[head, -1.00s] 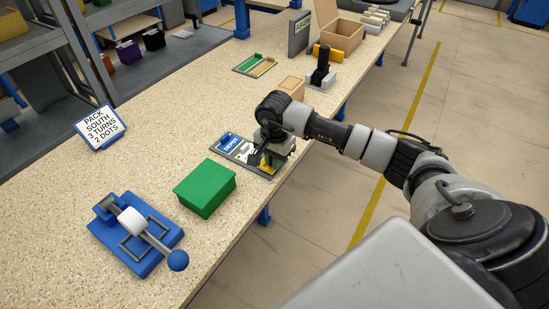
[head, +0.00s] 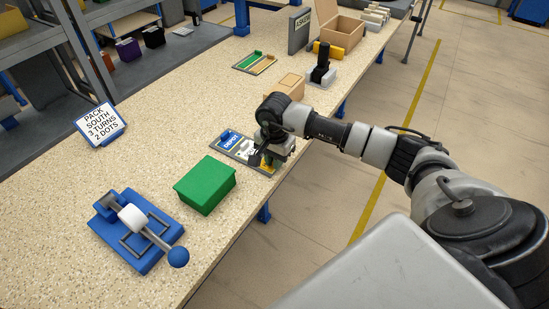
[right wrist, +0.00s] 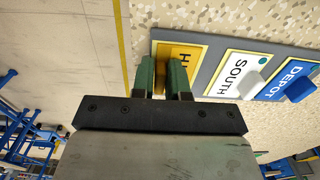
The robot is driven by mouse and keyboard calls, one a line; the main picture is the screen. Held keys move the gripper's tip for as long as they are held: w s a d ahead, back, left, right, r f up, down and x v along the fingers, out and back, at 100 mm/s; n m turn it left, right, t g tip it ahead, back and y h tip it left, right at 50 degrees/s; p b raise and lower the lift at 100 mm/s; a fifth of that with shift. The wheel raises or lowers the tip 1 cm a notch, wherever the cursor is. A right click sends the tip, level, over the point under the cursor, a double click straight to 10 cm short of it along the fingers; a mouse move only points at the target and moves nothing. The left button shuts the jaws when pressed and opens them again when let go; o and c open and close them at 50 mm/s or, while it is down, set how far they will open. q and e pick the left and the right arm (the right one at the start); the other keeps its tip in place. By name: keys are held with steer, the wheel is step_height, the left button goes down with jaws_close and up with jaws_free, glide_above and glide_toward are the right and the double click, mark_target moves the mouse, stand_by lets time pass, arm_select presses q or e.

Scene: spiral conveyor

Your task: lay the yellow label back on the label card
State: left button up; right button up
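The yellow label (right wrist: 184,52) is at the near end of the grey label card (right wrist: 216,58), lettered face up and partly hidden by my fingers. It appears to lie flat on the card, though contact underneath is hard to see. My right gripper (right wrist: 161,72) is over it, its two green fingers close on either side of the label's yellow knob (right wrist: 160,82). In the head view my right gripper (head: 268,157) covers much of the label. A white SOUTH label (right wrist: 233,70) and a blue DEPOT label (right wrist: 292,80) sit beside it on the card. My left gripper is out of view.
A green box (head: 205,184) stands just left of the card, and a blue lever device (head: 138,230) is further left. A small cardboard box (head: 291,86) and a black-handled stamp (head: 321,66) stand beyond my gripper. The table's front edge is close by.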

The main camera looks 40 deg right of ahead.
steer(key=o, duration=0.4)
steer(key=shift+r, duration=0.3)
step_height(320, 180, up, 10)
steer(key=shift+r+b, duration=0.1)
steer(key=shift+b, duration=1)
